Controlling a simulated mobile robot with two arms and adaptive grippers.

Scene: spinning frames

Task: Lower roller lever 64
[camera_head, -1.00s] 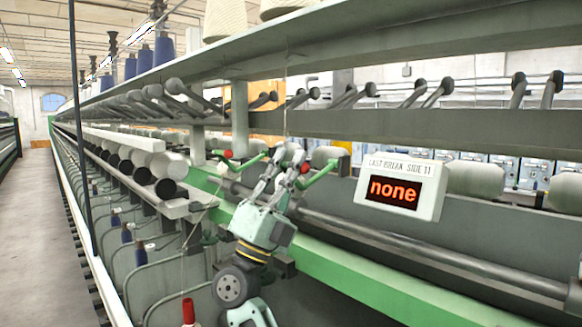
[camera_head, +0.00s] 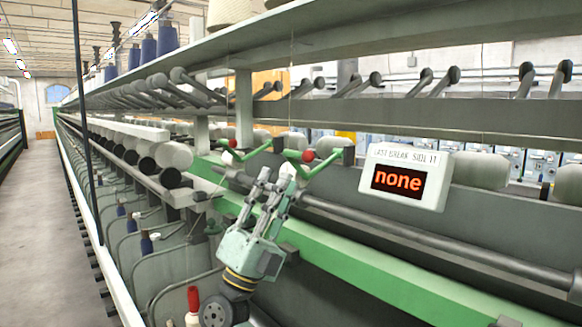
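Two green roller levers with red knobs stick out from the machine's green rail. The right lever (camera_head: 328,164) has its red knob (camera_head: 308,156) just above and right of my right gripper. The left lever (camera_head: 257,150) has its red knob (camera_head: 233,143) to the upper left of the gripper. My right gripper (camera_head: 277,172) points up between them, its two fingers apart with nothing between them. It appears clear of both knobs. No number shows on either lever, so I cannot tell which is 64. My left gripper is out of view.
A white display box (camera_head: 405,177) reading "none" stands right of the levers. A long steel roller (camera_head: 400,232) and green rail (camera_head: 350,262) run along the machine. The aisle (camera_head: 45,230) at left is clear.

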